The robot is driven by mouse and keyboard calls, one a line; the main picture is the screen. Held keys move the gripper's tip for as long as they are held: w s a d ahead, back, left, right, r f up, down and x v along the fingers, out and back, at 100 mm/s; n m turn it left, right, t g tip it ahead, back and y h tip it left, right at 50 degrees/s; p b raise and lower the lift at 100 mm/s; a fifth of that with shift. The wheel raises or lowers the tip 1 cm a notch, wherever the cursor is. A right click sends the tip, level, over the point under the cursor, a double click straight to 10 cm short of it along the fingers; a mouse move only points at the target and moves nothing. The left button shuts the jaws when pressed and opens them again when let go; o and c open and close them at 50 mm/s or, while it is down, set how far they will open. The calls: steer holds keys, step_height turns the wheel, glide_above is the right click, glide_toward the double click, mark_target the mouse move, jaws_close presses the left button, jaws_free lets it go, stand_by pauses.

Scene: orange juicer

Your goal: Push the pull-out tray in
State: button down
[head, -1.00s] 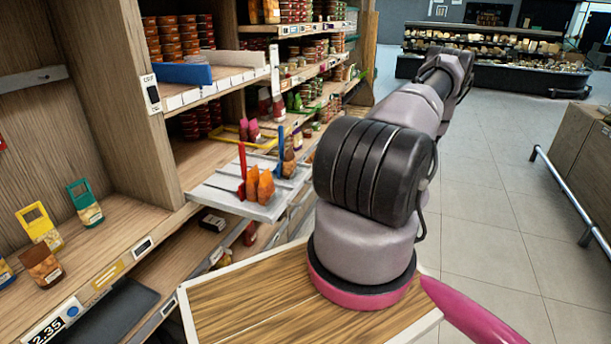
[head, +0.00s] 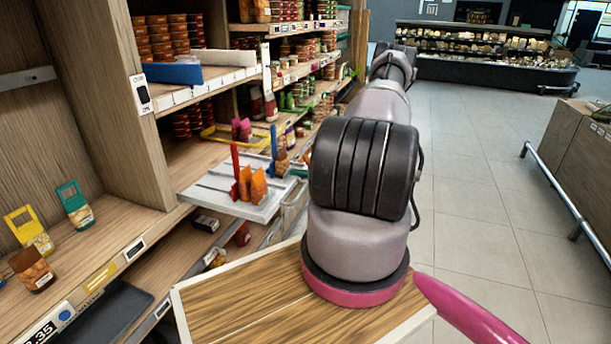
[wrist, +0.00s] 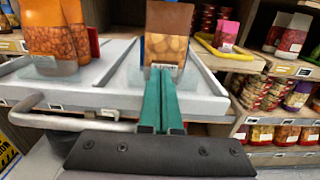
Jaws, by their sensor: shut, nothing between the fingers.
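The pull-out tray (head: 215,203) is light grey and sticks out past the shelf edge in the head view. It carries orange-brown packets, a red divider and a blue divider. In the wrist view its pale front rim (wrist: 205,106) lies across the middle, with a metal handle bar (wrist: 70,122) at the left. My gripper (wrist: 158,74) shows green fingers pressed together, with nothing between them. The fingers point at the tray front, overlapping it in the picture below a brown packet (wrist: 168,38); I cannot tell whether they touch. The head view hides my gripper behind my arm.
Shelves with jars (wrist: 262,92) stand to the right of the tray in the wrist view. A yellow frame (head: 222,138) lies on the shelf behind the tray. A blue divider (head: 174,73) lies on the shelf above. The aisle floor (head: 470,180) at the right is clear.

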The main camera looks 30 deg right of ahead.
mark_target(225, 164)
steer(key=shift+a, duration=0.1)
stand_by(0.3)
steer(key=x, duration=3.1)
steer(key=shift+s, duration=0.1)
steer(key=shift+a+r, duration=0.2)
